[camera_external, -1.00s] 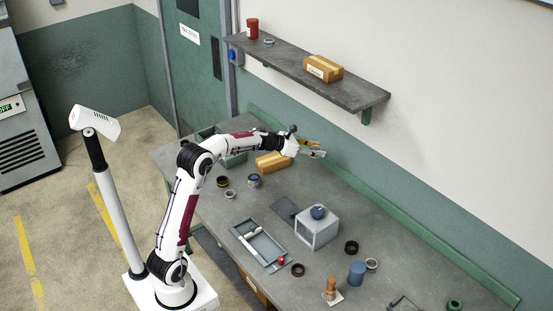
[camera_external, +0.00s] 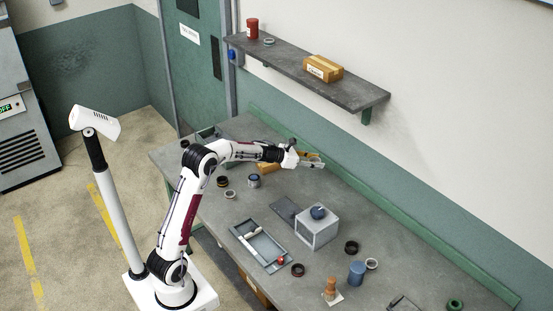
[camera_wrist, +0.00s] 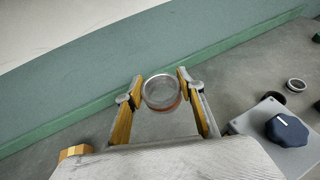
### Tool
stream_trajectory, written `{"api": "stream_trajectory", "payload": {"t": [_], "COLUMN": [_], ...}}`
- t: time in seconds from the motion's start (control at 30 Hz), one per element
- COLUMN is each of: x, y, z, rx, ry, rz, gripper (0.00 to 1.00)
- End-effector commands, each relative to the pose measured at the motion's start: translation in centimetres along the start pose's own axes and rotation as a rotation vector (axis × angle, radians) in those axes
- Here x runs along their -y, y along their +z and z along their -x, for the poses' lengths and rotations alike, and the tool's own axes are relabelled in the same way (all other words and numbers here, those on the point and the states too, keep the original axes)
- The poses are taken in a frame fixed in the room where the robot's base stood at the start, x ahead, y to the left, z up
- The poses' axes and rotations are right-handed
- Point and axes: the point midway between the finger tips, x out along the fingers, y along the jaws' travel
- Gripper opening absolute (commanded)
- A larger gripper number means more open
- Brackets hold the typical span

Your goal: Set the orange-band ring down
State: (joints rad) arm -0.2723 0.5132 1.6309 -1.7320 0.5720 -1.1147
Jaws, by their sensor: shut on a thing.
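The orange-band ring (camera_wrist: 162,92) is a grey metal ring with an orange band low on its outer side. In the wrist view it sits between the fingertips of my gripper (camera_wrist: 161,90), which is shut on it. In the external view my gripper (camera_external: 318,161) is over the back part of the grey workbench (camera_external: 335,195), close to the green strip along the wall. The ring is too small to make out there. I cannot tell how high it is above the bench top.
A grey box with a dark blue knob (camera_external: 317,230) stands right of my gripper. Several rings, a tray (camera_external: 262,248) and a blue cylinder (camera_external: 357,272) are on the bench. A wall shelf (camera_external: 310,78) hangs above.

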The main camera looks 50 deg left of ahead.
Motion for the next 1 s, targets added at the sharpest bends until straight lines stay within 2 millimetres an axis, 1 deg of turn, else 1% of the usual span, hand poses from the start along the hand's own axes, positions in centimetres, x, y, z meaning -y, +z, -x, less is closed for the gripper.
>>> {"api": "stream_trajectory", "payload": {"t": [0.1,0.37,0.9,1.0], "x": [0.0,0.0,0.0,0.0], "y": [-1.6,-5.1,-13.5,-14.8], "z": [-0.7,-2.1,-5.6,-6.1], "rx": [-0.001,-0.002,-0.003,-0.001], "ry": [-0.001,0.000,0.000,0.000], "rz": [0.002,0.002,0.003,0.002], "gripper": [0.12,0.12,0.12,0.12]}}
